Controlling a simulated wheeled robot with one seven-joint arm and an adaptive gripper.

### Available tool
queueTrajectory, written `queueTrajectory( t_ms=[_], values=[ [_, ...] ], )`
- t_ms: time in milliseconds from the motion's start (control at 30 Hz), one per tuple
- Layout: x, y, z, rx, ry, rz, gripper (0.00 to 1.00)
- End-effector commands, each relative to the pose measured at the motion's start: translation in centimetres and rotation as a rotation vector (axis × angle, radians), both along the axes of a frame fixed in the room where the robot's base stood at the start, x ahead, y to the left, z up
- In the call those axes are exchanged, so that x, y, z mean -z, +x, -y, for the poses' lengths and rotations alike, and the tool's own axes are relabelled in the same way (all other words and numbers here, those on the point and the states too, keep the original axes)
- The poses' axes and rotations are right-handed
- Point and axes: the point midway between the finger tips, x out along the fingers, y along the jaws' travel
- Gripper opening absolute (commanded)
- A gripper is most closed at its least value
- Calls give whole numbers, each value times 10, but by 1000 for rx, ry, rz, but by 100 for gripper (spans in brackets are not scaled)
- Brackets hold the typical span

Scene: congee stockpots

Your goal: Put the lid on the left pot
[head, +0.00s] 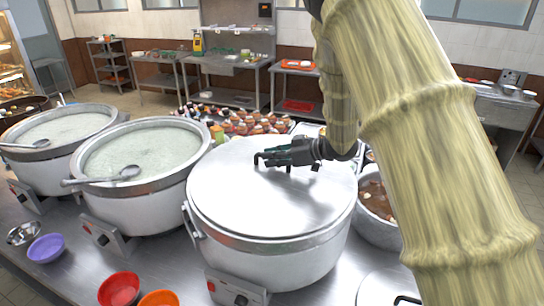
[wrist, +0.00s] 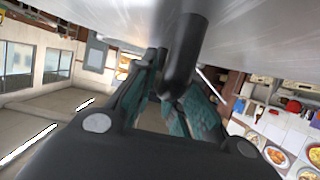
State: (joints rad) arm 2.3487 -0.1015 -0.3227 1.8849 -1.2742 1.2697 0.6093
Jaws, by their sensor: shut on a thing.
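My gripper (head: 280,157) is shut on the black handle of a wide silver lid (head: 240,200). In the wrist view the dark handle (wrist: 186,50) stands between the two teal-padded fingers (wrist: 178,95), with the lid's metal surface (wrist: 255,40) along the top. The lid lies level over the rightmost large pot (head: 270,262) and hides its inside. I cannot tell whether a small gap separates lid and rim. The middle pot (head: 190,200) and the far-left pot (head: 40,175) are uncovered and full of pale congee, each with a ladle across the rim.
Another silver lid-like disc (head: 375,288) with a black handle lies at the front right, partly hidden by my arm. Purple (head: 47,248), red (head: 119,289) and orange (head: 160,298) bowls stand at the front. Many small jars (head: 250,122) stand behind, and a brown soup pot (head: 376,200) at right.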

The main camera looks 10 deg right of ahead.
Motion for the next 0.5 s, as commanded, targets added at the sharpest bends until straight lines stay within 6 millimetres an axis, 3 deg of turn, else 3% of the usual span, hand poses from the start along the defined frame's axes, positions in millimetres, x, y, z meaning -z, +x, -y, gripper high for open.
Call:
queueTrajectory(
  t_ms=[467, 500],
  values=[
    [1, 1, 0, 0, 0, 3, 0],
    [1, 1, 0, 0, 0, 3, 17]
  ],
)
